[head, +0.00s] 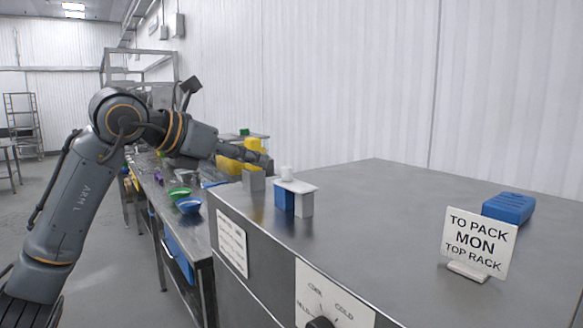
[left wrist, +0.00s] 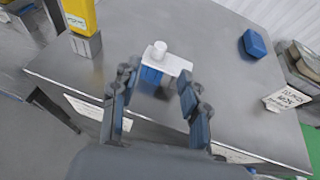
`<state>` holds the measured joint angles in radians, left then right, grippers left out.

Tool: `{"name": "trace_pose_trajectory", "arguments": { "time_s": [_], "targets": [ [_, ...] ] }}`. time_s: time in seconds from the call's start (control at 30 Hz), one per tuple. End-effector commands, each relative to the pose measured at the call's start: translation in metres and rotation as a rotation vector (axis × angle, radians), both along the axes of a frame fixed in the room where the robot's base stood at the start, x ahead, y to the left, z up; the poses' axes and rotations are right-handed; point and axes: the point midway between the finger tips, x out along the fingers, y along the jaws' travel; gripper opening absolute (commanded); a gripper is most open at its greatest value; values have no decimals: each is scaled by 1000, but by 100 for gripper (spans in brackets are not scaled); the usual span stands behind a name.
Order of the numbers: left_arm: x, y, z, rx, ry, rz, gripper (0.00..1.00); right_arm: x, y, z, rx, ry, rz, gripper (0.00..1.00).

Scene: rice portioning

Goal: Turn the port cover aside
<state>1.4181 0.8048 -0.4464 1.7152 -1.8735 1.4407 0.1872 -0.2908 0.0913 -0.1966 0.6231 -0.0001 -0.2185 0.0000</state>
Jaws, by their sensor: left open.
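The port cover appears to be the white flat plate (head: 298,186) with a round white knob on top. It lies across a blue block (head: 284,199) and a grey post (head: 304,204) on the steel cabinet top. It also shows in the left wrist view (left wrist: 174,63), ahead of my fingers. My left gripper (head: 266,163) reaches in from the left, behind the cover in the head view. In the left wrist view, its two fingers (left wrist: 158,76) are spread on either side of the cover's near part, with nothing gripped. Contact cannot be told. My right gripper is out of view.
A grey block (head: 254,180) stands left of the cover, near a yellow container (head: 230,165). A blue block (head: 508,208) and a "TO PACK MON TOP RACK" sign (head: 478,242) stand at the right. The cabinet top (head: 390,215) between is clear. Bowls (head: 189,206) sit on the lower bench.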

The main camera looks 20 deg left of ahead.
Motion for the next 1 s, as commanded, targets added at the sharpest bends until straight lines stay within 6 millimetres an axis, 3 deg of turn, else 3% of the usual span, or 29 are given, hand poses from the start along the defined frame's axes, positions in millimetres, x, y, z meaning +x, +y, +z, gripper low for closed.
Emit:
{"name": "trace_pose_trajectory", "arguments": {
  "time_s": [0.2,0.5,0.97,1.0],
  "targets": [
    [39,-23,-18,-2,7,-4,45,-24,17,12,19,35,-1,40],
    [81,-46,-37,-1,3,-3,45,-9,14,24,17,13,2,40],
    [92,-51,-44,0,1,-2,45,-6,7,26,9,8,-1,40],
    [91,-51,-44,0,1,-2,39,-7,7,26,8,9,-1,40]
  ]
}}
